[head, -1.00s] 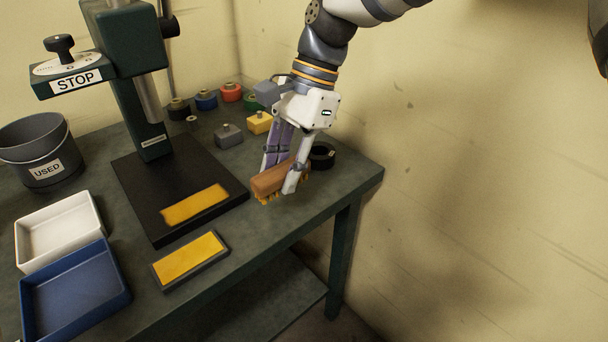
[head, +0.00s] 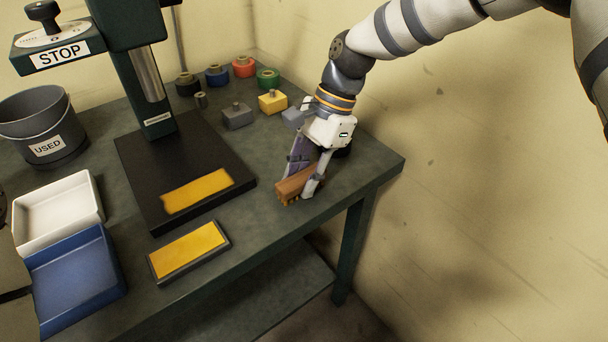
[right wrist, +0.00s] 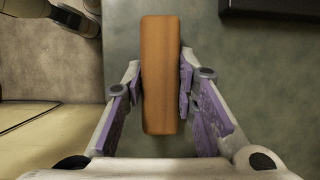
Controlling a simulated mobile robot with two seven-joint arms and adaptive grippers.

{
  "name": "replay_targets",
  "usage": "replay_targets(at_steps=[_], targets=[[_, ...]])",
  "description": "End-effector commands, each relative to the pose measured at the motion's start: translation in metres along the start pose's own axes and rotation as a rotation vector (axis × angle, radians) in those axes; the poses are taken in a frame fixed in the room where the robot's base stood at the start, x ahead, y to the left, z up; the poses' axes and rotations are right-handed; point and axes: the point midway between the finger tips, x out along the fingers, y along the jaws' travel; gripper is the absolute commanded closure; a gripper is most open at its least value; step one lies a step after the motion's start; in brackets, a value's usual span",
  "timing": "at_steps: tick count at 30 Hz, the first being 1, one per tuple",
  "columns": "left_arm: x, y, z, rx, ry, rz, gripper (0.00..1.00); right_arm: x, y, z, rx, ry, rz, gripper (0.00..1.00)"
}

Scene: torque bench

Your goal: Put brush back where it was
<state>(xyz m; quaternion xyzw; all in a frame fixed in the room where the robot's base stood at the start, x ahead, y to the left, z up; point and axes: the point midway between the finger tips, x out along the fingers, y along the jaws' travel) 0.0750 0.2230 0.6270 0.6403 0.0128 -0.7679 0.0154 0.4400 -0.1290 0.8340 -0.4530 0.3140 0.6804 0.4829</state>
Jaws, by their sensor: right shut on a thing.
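The brush, with a brown wooden back (head: 297,182) and yellowish bristles below, is in my right gripper (head: 304,183) near the bench's right front edge. The right wrist view shows the brush (right wrist: 161,75) lengthwise between both purple-padded fingers (right wrist: 163,85), which press on its sides. The bristles are at or just above the bench top; I cannot tell if they touch. My left gripper is not in view.
The bench (head: 290,140) carries a black base plate (head: 150,160) with a yellow patch, a yellow pad (head: 188,250), white tray (head: 98,190), blue tray (head: 120,270) and grey bucket (head: 35,110). Blocks and colored rolls stand behind. Bench top around the brush is clear.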

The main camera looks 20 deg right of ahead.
Motion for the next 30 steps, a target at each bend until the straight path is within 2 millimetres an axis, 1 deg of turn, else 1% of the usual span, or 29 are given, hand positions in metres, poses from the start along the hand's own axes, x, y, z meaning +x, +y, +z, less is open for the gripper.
replay_targets(at_steps=[1,2,3,4,5,13,15,17,21,24,27,30], targets=[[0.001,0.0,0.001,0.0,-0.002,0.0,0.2,0.003,0.0,-0.002,0.001,0.001,0.0,1.0],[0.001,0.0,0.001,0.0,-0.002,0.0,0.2,0.004,0.0,-0.002,0.001,0.001,0.0,0.72],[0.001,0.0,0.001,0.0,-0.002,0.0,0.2,0.003,0.0,-0.002,0.001,0.001,0.0,0.63],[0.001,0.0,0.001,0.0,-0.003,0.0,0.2,0.003,0.0,-0.002,0.001,0.001,0.0,0.56],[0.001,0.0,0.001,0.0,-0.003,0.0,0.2,0.003,0.0,-0.002,0.001,0.001,0.0,0.54],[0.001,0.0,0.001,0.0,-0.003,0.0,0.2,0.003,0.0,-0.002,0.001,0.002,0.0,0.54],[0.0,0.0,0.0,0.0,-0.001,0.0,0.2,-0.001,0.0,0.0,0.0,0.002,-0.002,0.54],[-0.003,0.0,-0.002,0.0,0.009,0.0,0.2,-0.012,-0.001,0.001,-0.001,0.005,-0.006,0.54],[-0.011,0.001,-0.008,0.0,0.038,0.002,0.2,-0.047,-0.002,0.002,-0.002,0.007,-0.012,0.54],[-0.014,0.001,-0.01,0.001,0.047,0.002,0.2,-0.065,-0.001,0.002,-0.003,0.005,-0.01,0.54],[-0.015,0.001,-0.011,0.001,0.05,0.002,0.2,-0.075,-0.001,0.001,0.0,0.004,-0.006,0.54],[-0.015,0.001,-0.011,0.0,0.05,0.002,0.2,-0.078,0.0,0.001,0.0,0.002,-0.001,0.54]])
